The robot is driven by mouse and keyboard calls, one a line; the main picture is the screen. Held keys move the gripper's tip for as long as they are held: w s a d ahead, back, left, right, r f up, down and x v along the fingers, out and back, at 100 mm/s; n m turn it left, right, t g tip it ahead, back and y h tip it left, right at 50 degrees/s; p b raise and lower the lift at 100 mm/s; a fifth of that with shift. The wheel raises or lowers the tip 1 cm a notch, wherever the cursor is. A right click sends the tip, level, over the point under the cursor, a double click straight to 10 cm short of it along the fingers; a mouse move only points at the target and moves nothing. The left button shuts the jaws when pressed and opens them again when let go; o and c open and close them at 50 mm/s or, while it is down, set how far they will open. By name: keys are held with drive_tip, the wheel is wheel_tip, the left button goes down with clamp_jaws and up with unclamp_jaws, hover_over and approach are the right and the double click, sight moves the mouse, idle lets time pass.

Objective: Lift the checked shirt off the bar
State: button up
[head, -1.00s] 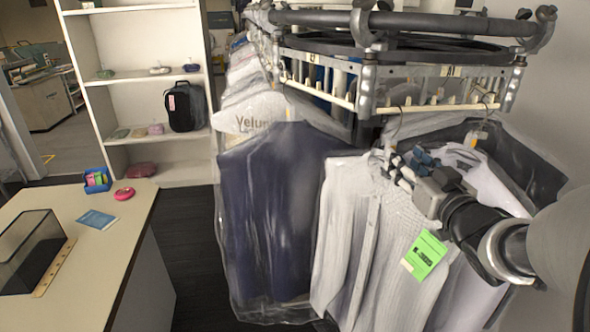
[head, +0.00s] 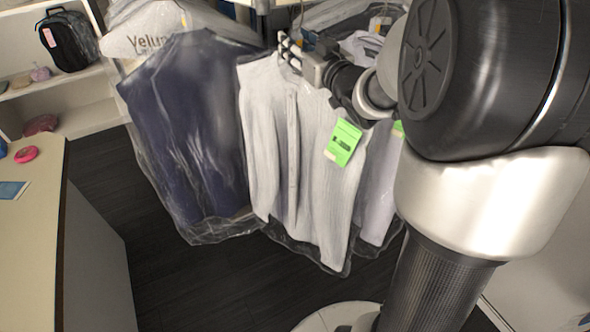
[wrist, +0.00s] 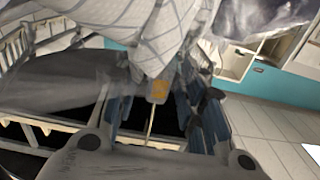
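The checked shirt (head: 275,130), pale grey-white in a clear cover with a green tag (head: 343,143), hangs upright in the head view. Its fine check shows in the wrist view (wrist: 165,35). My gripper (head: 290,50) is at the shirt's collar. In the wrist view my gripper (wrist: 160,112) has its two bluish fingers apart, one on each side of a thin hanger hook (wrist: 150,125) and a small orange label (wrist: 158,92). The fingers do not look closed on the hook. The bar above the shirt is out of the head view.
A dark blue covered garment (head: 190,120) hangs close on the left, and a pale one (head: 378,195) close on the right. A counter (head: 40,230) stands at left, with shelves (head: 75,90) behind. Dark floor (head: 205,285) is clear below. Rail parts (wrist: 35,130) show in the wrist view.

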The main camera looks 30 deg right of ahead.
clamp_jaws()
idle(0.6)
